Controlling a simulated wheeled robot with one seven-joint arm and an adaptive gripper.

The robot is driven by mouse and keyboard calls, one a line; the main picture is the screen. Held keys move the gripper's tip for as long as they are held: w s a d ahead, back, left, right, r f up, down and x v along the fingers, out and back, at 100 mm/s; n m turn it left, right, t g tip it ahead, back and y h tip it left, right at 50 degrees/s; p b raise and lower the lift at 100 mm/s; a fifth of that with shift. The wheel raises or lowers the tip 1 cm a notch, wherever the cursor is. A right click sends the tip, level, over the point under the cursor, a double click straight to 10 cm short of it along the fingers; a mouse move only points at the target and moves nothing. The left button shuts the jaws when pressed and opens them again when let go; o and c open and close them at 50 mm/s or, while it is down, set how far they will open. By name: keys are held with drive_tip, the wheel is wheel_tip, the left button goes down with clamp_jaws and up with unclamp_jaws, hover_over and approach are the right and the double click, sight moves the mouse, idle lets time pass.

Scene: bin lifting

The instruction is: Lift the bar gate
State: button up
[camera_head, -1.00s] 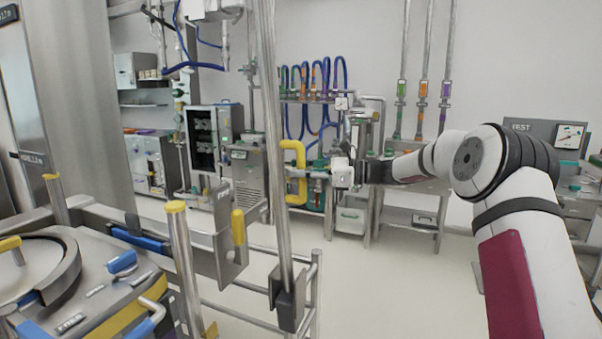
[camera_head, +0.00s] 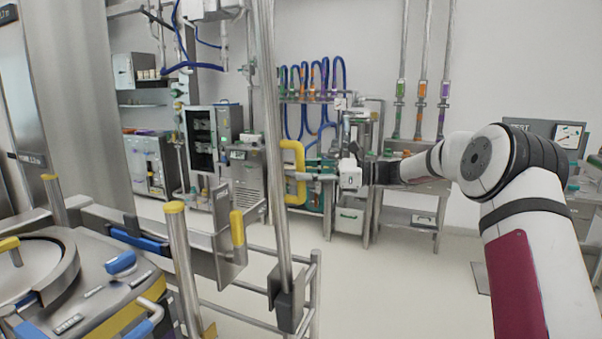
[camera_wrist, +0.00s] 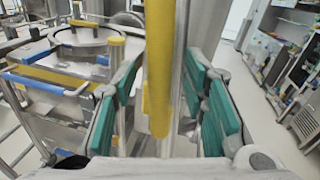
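The bar gate (camera_head: 277,135) is a grey metal pole standing nearly upright, slightly tilted, with its lower end in a dark bracket. A yellow handle (camera_head: 301,160) is fixed to its right side. My gripper (camera_head: 312,177) is level with the handle, just to its right. In the wrist view the yellow handle (camera_wrist: 160,60) runs upright between the two green finger pads of my gripper (camera_wrist: 163,85). Gaps show on both sides of the handle, so the fingers are open and not clamped. Contact at the fingertips cannot be made out.
A dark bracket (camera_head: 289,300) carries the pole on a low metal railing (camera_head: 240,313). A round-lidded machine (camera_head: 90,270) with yellow-capped posts stands at the left. Racks and a bench (camera_head: 412,205) line the back wall. The floor at lower right (camera_head: 400,290) is clear.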

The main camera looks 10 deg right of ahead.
drive_tip(key=v, duration=1)
drive_tip(key=shift+f, duration=0.15)
drive_tip(key=s+a+n+g+h, duration=0.2)
drive_tip(key=s+a+n+h, duration=0.25)
drive_tip(key=s+a, duration=0.45)
drive_tip(key=s+a+n+g+h, duration=0.35)
drive_tip(key=s+a+n, duration=0.2)
drive_tip(key=s, duration=0.55)
drive_tip(key=s+d+f+n+t+h, duration=0.1)
drive_tip(key=s+d+f+n+h, duration=0.1)
drive_tip(key=s, duration=0.6)
drive_tip(key=s+d+f+n+t+h, duration=0.1)
drive_tip(key=s+d+f+n+h, duration=0.1)
drive_tip(key=s+n, duration=0.3)
drive_tip(key=s+d+f+n+t+h, duration=0.1)
drive_tip(key=s+d+f+n+h, duration=0.1)
drive_tip(key=s, duration=1.1)
drive_tip(key=shift+f+n+h, duration=0.6)
drive_tip(key=shift+n+h, duration=0.5)
drive_tip(key=shift+o, duration=0.2)
